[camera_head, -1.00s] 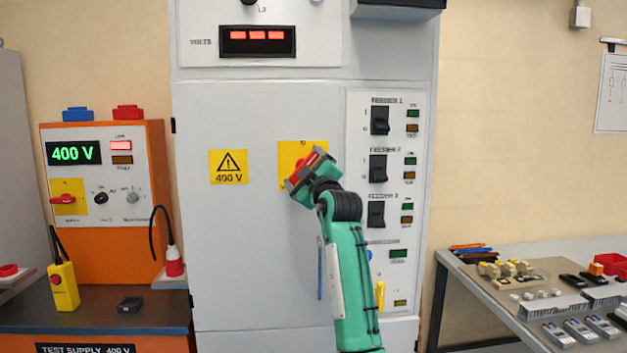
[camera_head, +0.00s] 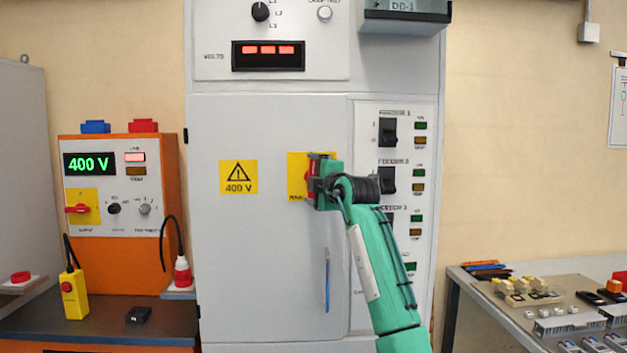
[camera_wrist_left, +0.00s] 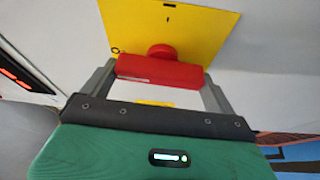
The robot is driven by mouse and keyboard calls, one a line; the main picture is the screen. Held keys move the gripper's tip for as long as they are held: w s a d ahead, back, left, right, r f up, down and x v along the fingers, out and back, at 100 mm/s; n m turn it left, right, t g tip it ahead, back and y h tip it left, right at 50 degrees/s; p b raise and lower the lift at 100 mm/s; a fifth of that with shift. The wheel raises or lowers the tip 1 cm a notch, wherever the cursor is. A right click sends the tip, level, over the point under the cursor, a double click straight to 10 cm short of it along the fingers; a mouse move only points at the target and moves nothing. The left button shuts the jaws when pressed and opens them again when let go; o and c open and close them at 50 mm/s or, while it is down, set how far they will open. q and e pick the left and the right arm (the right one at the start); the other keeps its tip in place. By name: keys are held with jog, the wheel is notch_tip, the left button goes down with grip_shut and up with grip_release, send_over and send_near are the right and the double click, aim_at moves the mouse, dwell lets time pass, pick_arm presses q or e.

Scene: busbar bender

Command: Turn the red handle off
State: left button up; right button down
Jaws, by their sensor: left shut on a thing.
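The red handle (camera_wrist_left: 160,71) is a bar on a round red hub in front of a yellow plate (camera_wrist_left: 205,30) on the grey cabinet door. My left gripper (camera_wrist_left: 158,80) is shut on it, with one grey finger at each end of the bar. The bar's left end in the wrist view lies near a small round "O" mark on the plate. In the head view my left gripper (camera_head: 318,181) is at the yellow plate (camera_head: 296,165), its fingers one above the other. Only a little red of the handle (camera_head: 311,186) shows there. My right gripper is out of view.
The grey cabinet (camera_head: 262,260) has a 400 V warning sign (camera_head: 238,177), a lit red display (camera_head: 268,55) and black feeder switches (camera_head: 388,132). My arm partly covers the feeder panel. An orange test supply (camera_head: 118,250) stands left, a cluttered workbench (camera_head: 500,310) right.

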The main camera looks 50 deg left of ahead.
pick_arm(q)
jog(key=shift+r+n, duration=0.15)
jog(key=shift+n, duration=0.15)
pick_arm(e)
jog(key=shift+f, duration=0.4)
pick_arm(q)
jog(key=o, duration=1)
jog(key=shift+o, duration=0.5)
